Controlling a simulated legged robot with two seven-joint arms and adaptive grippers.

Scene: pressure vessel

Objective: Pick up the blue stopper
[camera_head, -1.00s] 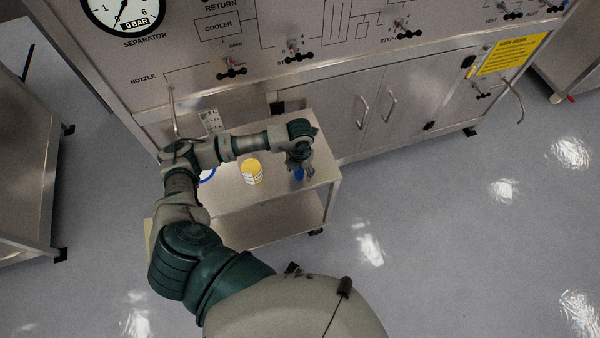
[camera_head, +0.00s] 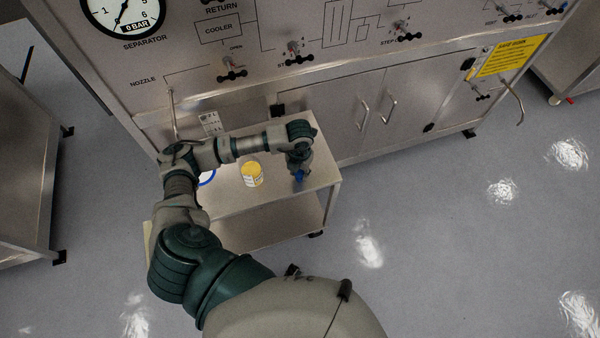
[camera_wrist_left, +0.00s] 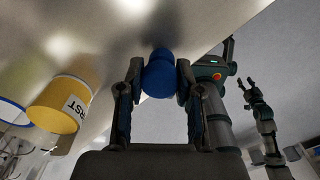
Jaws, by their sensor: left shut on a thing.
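The blue stopper (camera_wrist_left: 159,76) is a rounded blue piece between the two fingers of my left gripper (camera_wrist_left: 156,82) in the left wrist view. The fingers press on it from both sides, so the gripper is shut on it.
A yellow labelled can (camera_head: 252,174) stands on the cart, left of the gripper. A blue-rimmed white round thing (camera_head: 207,177) is partly hidden by my arm. The steel cabinet with panel (camera_head: 330,112) stands behind. Open floor lies to the right.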

